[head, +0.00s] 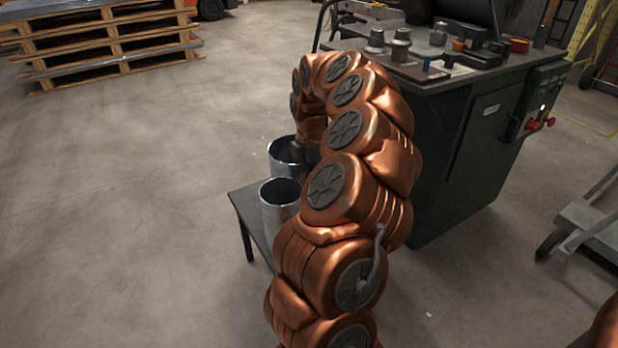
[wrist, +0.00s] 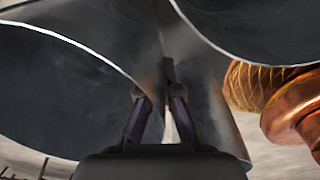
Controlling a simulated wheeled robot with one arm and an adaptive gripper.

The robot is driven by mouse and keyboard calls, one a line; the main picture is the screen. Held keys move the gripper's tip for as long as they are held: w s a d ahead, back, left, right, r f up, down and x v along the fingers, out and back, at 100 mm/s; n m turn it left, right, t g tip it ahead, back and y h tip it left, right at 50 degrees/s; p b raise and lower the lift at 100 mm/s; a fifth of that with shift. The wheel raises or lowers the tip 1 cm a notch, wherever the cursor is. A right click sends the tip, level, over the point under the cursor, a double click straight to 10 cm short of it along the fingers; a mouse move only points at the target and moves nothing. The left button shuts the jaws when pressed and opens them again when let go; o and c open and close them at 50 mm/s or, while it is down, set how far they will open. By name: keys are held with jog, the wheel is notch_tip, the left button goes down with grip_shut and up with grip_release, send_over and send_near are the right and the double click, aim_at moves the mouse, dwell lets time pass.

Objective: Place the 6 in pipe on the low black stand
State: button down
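Two grey metal pipes stand upright, open end up, by the low black stand (head: 243,212). The front pipe (head: 276,216) is on the stand; the rear pipe (head: 284,168) is partly behind it, and its base is hidden. I cannot tell which is the 6 in pipe. In the head view my arm bends down over the rear pipe and hides my gripper. In the wrist view my gripper (wrist: 160,95) has its fingers close together at curved pipe walls, with one large opening (wrist: 55,95) at left and another (wrist: 255,25) at upper right. Whether they pinch a wall is unclear.
A dark green workbench (head: 465,150) with metal fittings on top stands right of my arm. A grey cart (head: 590,225) is at the right edge. Stacked wooden pallets (head: 110,45) are at the far left. The concrete floor left of the stand is clear.

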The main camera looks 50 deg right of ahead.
jog(key=shift+f, duration=0.1)
jog(key=c, duration=1.3)
grip_release()
